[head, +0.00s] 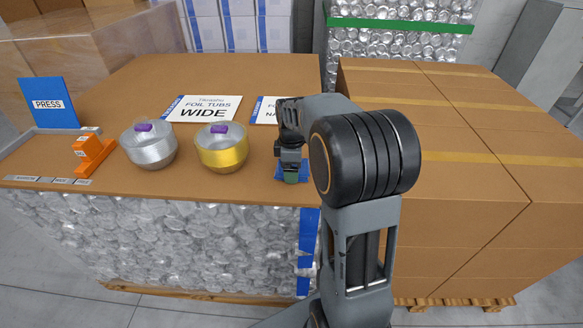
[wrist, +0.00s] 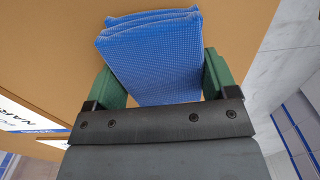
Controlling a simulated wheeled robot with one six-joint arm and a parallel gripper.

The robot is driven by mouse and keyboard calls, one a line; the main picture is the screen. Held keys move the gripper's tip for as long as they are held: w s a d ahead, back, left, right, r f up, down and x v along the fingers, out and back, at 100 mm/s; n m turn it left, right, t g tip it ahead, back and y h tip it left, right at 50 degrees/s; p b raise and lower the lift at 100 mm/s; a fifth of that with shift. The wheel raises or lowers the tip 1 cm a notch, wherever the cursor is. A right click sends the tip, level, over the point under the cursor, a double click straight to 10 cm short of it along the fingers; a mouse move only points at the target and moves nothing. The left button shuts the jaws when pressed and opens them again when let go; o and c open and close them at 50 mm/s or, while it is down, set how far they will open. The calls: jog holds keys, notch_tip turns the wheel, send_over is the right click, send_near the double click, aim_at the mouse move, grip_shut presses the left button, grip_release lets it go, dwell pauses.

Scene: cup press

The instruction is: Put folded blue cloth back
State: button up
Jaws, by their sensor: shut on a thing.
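The folded blue cloth (wrist: 155,55) lies between the two green fingers of my gripper (wrist: 158,85) in the wrist view, with brown cardboard table surface around it. My gripper is shut on the cloth. In the head view my gripper (head: 291,173) points down near the front right edge of the brown table, and a small part of the blue cloth (head: 280,176) shows at its fingers. My arm hides much of the cloth there. I cannot tell whether the cloth touches the table.
A silver tub (head: 149,148) and a gold tub (head: 222,150), each with a purple piece, stand left of my gripper. An orange block (head: 92,156) and a blue PRESS sign (head: 48,103) are further left. A WIDE card (head: 202,108) lies behind. Cardboard boxes (head: 450,190) stand right.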

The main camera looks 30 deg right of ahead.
jog(key=shift+f, duration=0.3)
jog(key=o, duration=0.8)
notch_tip(320, 180, up, 12)
jog(key=s+a+f+m+t, duration=0.1)
jog(key=s+a+f+m, duration=0.2)
jog(key=s+m, duration=0.3)
jog(key=s+a+f+m+t, duration=0.2)
jog(key=s+a+f+m, duration=0.2)
jog(key=s, duration=0.6)
jog(key=shift+s+a+f+m+t+p, duration=0.2)
jog(key=shift+a+m+t+p, duration=0.1)
jog(key=shift+a+m, duration=0.85)
jog(key=shift+a, duration=0.1)
